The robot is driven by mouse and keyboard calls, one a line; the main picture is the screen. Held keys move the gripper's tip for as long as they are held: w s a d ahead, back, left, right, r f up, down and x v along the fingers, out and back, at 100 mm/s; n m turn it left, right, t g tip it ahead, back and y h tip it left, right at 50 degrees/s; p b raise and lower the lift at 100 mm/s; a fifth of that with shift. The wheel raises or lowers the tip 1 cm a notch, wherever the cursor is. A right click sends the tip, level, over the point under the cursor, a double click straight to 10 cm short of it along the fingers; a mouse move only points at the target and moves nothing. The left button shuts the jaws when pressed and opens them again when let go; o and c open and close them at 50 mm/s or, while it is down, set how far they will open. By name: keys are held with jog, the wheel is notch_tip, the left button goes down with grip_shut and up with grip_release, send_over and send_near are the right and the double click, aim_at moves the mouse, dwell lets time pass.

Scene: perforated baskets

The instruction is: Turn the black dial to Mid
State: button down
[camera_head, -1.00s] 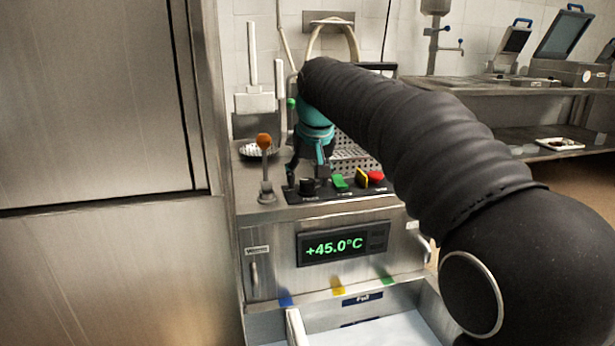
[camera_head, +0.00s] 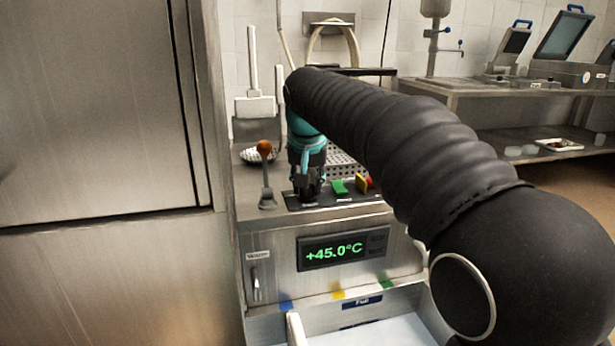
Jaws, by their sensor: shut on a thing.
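The black dial (camera_head: 308,196) sits on the black control strip on top of the steel unit, left of the green switch. My gripper (camera_head: 307,190) points down at it from above, with its fingers closed around the dial. The fingers hide most of the dial, so its pointer and the Mid mark cannot be read. The teal wrist part of my arm is right above the gripper.
An orange-knobbed lever (camera_head: 265,172) stands close left of the gripper. A green switch (camera_head: 339,187), a yellow switch (camera_head: 362,182) and a partly hidden red button (camera_head: 370,183) lie to the right. A display (camera_head: 342,249) reads +45.0°C. An open drawer (camera_head: 294,327) is below.

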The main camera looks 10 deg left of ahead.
jog(key=m+h, duration=0.1)
jog(key=m, duration=0.2)
jog(key=shift+a, duration=0.1)
jog(key=shift+m+h, duration=0.7)
jog(key=shift+m, duration=0.7)
jog(key=c, duration=0.8)
grip_release()
jog(key=v, duration=1.2)
jog(key=shift+r, duration=0.1)
